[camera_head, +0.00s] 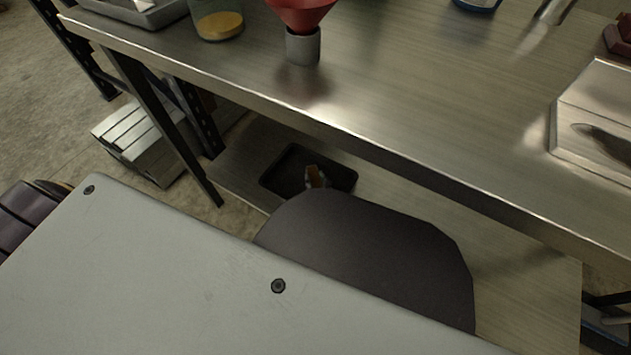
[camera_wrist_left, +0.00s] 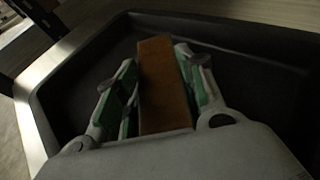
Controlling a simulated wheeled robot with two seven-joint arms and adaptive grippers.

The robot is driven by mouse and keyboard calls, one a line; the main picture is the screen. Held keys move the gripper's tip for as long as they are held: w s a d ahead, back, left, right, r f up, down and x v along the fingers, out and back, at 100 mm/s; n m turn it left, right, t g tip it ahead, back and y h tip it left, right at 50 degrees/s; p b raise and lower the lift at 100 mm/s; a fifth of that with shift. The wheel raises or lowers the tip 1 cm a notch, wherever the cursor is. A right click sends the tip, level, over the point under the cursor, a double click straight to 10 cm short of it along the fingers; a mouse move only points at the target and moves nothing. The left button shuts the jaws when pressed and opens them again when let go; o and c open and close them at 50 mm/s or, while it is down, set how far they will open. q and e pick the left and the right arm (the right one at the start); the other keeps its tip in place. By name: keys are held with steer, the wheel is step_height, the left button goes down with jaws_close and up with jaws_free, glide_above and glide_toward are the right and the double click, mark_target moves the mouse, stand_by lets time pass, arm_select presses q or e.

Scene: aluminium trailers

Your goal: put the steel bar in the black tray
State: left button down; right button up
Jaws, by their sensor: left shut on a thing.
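The black tray (camera_head: 279,172) sits on the lower shelf under the steel table. In the left wrist view the tray (camera_wrist_left: 262,82) fills most of the picture behind my gripper. The steel bar (camera_wrist_left: 163,88) looks rust-brown and is held lengthwise between the fingers of my left gripper (camera_wrist_left: 164,62). The gripper is shut on it, with green pads on both sides. In the head view my left gripper (camera_head: 315,178) and the brown bar show small over the tray. I cannot tell whether the bar touches the tray floor. My right gripper is not in view.
The steel table top (camera_head: 400,85) overhangs the shelf (camera_head: 235,170), and its front edge and a dark leg (camera_head: 160,125) stand near the tray. On top are a red funnel (camera_head: 300,12), a glass jar (camera_head: 217,22) and a metal tray (camera_head: 135,12). Metal blocks (camera_head: 140,140) lie at left.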

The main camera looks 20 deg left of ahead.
arm_select(q)
steer(key=shift+w+r, duration=0.15)
steer(key=shift+r, duration=0.05)
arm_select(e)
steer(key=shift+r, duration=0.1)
arm_select(q)
steer(key=c, duration=0.9)
jaws_free()
steer(key=shift+f, duration=0.2)
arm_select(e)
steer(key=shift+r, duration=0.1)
arm_select(q)
steer(key=shift+r, duration=0.1)
